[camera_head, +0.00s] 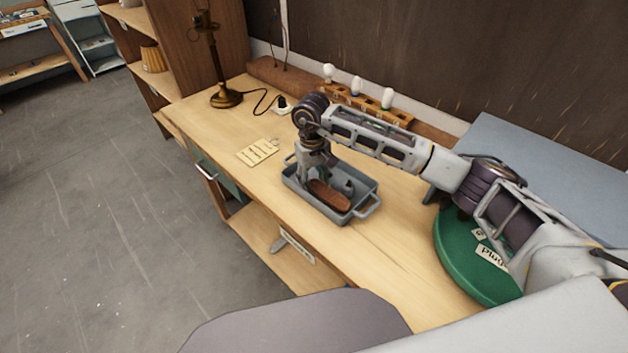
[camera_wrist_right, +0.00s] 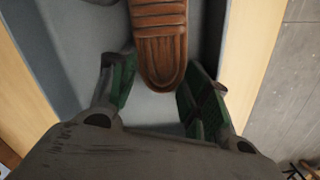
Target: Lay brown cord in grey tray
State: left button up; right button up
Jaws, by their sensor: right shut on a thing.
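The brown cord (camera_head: 330,197) shows as a ribbed, rounded brown bundle inside the grey tray (camera_head: 342,218). My right gripper (camera_head: 326,182) reaches down into the tray and is shut on the cord. In the right wrist view the cord (camera_wrist_right: 160,50) lies between the two green-padded fingers of my right gripper (camera_wrist_right: 158,78), over the tray's grey floor (camera_wrist_right: 150,105). I cannot tell whether the cord's underside touches the tray floor. My left gripper is not in view.
The tray stands on a wooden bench (camera_head: 400,240). A yellow note (camera_head: 258,151) lies to its left, and a rack (camera_head: 370,105) with several bulbs stands behind. A brass lamp (camera_head: 224,97) is at the far left.

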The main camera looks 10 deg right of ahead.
jog(key=o, duration=0.8)
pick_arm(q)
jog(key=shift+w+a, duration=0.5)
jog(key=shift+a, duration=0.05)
pick_arm(e)
jog(key=shift+o, duration=0.4)
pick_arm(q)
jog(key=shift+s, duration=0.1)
pick_arm(e)
jog(key=shift+r, duration=0.1)
jog(key=shift+w+r, duration=0.1)
jog(key=shift+r, duration=0.6)
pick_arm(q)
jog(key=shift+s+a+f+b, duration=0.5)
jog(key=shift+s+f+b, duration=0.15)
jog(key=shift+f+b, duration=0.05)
pick_arm(e)
notch_tip(320, 180, up, 10)
jog(key=shift+w+r, duration=0.25)
